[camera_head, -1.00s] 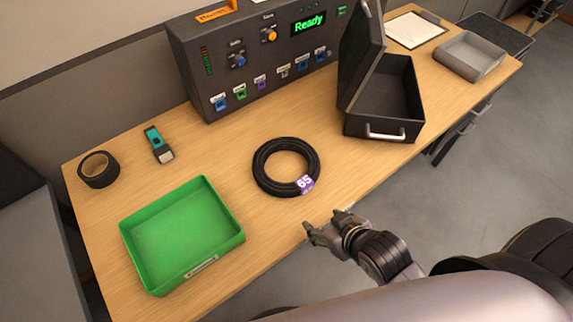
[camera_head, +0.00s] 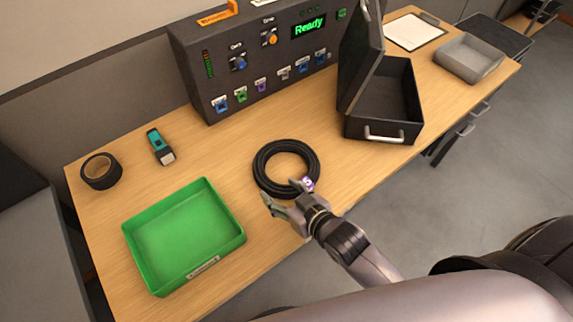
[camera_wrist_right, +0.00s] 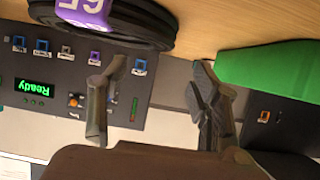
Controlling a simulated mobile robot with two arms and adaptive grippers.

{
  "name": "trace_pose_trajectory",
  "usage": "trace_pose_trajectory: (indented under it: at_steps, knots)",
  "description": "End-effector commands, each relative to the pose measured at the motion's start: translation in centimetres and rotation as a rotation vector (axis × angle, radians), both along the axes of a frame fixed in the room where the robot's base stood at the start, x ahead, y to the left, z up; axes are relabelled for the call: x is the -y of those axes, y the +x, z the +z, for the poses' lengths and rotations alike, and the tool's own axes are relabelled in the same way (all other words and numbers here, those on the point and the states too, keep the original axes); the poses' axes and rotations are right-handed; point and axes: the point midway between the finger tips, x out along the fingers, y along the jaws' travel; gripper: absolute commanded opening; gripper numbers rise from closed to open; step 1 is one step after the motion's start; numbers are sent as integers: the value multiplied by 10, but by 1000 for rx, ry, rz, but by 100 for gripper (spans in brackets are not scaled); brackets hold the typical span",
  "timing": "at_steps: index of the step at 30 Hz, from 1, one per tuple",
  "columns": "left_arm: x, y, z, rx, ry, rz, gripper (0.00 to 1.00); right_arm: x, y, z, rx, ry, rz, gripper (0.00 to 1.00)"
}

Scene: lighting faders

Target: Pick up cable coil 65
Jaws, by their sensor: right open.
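Cable coil 65 (camera_head: 262,160) is a black ring of cable with a purple number tag, lying flat on the wooden table in front of the control console. In the right wrist view the coil (camera_wrist_right: 130,22) and its purple tag (camera_wrist_right: 85,14) show upside down at the top left. My right gripper (camera_head: 283,198) is open and empty at the coil's near edge. It partly covers the tag; I cannot tell whether it touches the coil. In the right wrist view its two fingers (camera_wrist_right: 160,85) are spread wide with nothing between them. My left gripper is not in view.
A green tray (camera_head: 128,236) stands left of the coil. An open black case (camera_head: 378,131) stands to the right. The console (camera_head: 190,75) is behind. A tape roll (camera_head: 101,184) and a teal device (camera_head: 159,146) lie at the left. A grey tray (camera_head: 468,66) sits far right.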

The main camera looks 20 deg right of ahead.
Motion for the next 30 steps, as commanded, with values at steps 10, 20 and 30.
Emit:
trace_pose_trajectory:
  at_steps: [10,20,30]
  knots:
    - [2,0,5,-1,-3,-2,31,-9,26,-13,0,0,0,57]
    - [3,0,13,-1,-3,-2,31,-21,60,-30,0,0,-1,57]
    - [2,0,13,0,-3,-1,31,-24,67,-34,0,0,0,57]
